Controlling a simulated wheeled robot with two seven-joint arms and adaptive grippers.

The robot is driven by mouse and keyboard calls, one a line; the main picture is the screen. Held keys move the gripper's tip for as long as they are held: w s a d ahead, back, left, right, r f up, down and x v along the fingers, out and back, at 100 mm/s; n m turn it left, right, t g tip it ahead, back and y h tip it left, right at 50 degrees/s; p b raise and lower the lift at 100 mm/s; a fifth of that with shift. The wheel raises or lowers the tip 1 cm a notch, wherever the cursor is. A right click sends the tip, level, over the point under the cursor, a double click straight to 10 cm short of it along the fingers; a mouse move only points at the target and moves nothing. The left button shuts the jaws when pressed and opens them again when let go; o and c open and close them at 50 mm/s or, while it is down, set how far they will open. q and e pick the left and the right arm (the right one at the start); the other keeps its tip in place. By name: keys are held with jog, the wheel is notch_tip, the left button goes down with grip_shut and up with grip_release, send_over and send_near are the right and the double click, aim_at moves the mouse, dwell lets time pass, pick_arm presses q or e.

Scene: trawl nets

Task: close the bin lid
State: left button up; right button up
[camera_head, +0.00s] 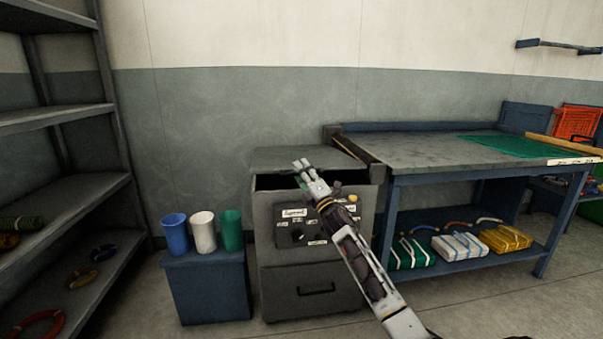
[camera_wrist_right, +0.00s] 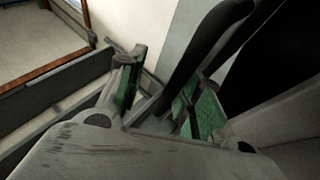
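The bin (camera_head: 315,278) is a dark grey cabinet with labels and knobs on its front and a handle lower down. Its flat grey lid (camera_head: 285,157) is at the top, with a dark gap between it and the bin's front edge, so it looks partly open. My right gripper (camera_head: 302,168) is in front of the lid, over the gap; whether it touches the lid I cannot tell. In the right wrist view my right gripper (camera_wrist_right: 165,95) has green-padded fingers apart, with no held object visible. My left gripper is not in view.
A workbench (camera_head: 430,150) with a green mat (camera_head: 510,146) stands right of the bin. Blue, white and green cups (camera_head: 202,231) stand on a blue box (camera_head: 207,290) at the left. Metal shelves (camera_head: 65,200) stand farther left. Floor in front is clear.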

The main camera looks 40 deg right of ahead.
jog(key=s+d+f, duration=0.1)
jog(key=s+f, duration=0.2)
jog(key=f, duration=0.4)
jog(key=s+d+f, duration=0.2)
jog(key=s+f, duration=0.2)
jog(key=f, duration=0.3)
dwell(2.5)
dwell(1.0)
